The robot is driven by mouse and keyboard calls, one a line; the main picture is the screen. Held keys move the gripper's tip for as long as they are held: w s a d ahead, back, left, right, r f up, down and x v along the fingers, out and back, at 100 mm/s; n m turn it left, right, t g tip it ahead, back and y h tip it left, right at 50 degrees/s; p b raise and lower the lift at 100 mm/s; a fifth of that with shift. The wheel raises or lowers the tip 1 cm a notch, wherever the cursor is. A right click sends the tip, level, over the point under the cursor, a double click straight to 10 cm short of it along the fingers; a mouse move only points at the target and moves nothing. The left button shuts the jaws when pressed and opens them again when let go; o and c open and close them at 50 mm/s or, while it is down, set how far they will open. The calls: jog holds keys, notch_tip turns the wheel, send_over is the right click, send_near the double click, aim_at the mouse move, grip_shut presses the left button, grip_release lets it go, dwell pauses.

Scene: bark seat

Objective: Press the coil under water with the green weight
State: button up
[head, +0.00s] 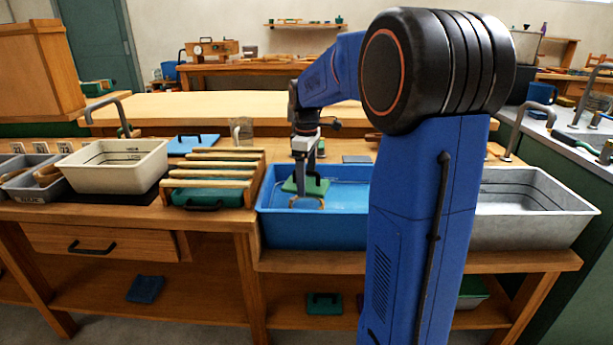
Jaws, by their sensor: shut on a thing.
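My gripper (306,165) points down over the blue tub (312,232) and is shut on the green weight (297,187), a flat green block. The green weight is inside the tub, low and near the water. A tan coil (308,203) shows just below and in front of the weight, partly hidden by it. I cannot tell whether the weight touches the coil. The water in the tub looks light blue. My arm hides the tub's right end.
A slatted wooden rack (212,170) stands left of the tub, with a cream basin (117,168) further left. A grey metal tub (530,215) is at the right. A blue lidded slab (193,145) lies behind the rack. Another green weight (324,303) lies on the lower shelf.

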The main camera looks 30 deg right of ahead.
jog(key=shift+f, duration=6.15)
jog(key=o, duration=1.6)
jog(key=shift+o, duration=0.4)
jog(key=shift+r, duration=8.5)
